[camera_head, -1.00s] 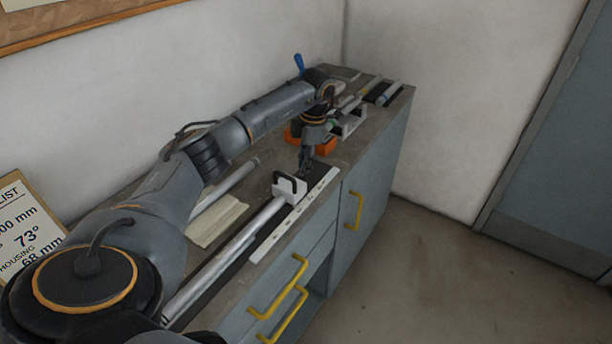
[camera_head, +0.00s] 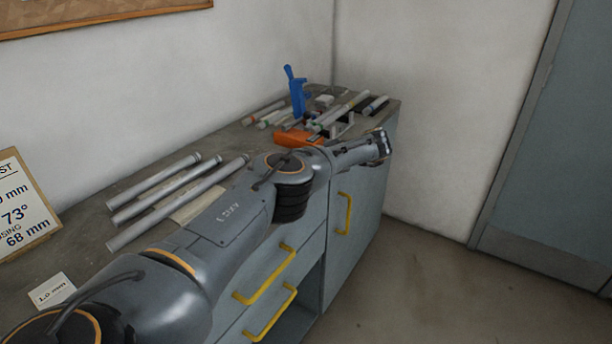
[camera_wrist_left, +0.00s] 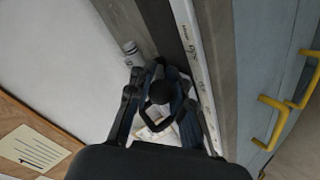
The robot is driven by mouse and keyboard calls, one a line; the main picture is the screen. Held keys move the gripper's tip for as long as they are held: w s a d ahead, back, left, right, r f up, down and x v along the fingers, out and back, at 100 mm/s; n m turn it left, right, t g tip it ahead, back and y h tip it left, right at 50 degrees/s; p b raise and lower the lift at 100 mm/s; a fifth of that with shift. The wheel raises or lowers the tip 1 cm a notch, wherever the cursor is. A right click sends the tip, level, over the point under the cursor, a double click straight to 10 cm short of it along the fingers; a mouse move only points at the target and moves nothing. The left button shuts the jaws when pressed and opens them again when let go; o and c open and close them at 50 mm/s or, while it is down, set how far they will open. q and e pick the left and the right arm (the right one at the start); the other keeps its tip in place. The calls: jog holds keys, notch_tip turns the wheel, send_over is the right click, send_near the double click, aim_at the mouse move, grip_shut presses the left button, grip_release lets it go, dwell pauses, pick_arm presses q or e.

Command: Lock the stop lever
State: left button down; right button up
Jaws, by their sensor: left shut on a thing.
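In the left wrist view my left gripper (camera_wrist_left: 158,112) has its dark fingers closed around a small black part (camera_wrist_left: 160,92), which looks like the stop lever. The fingers hide much of it, so its exact angle cannot be told. The white scale strip (camera_wrist_left: 193,55) runs beside it along the dark rail (camera_wrist_left: 163,28). My right gripper is in neither view.
Several metal tubes (camera_head: 178,203) lie on the bench at the left. An orange-based tool with a blue handle (camera_head: 297,97) stands further back, with more tubes near it. Yellow drawer handles (camera_head: 265,275) stick out at the bench front. The floor at right is clear.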

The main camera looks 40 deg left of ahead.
pick_arm(q)
jog(key=shift+d+f+y+b, duration=0.25)
jog(key=shift+f+y+b, duration=0.45)
jog(key=shift+y+b, duration=0.8)
jog(key=shift+b, duration=0.3)
jog(key=shift+g, duration=0.3)
jog(key=c, duration=1.4)
grip_release()
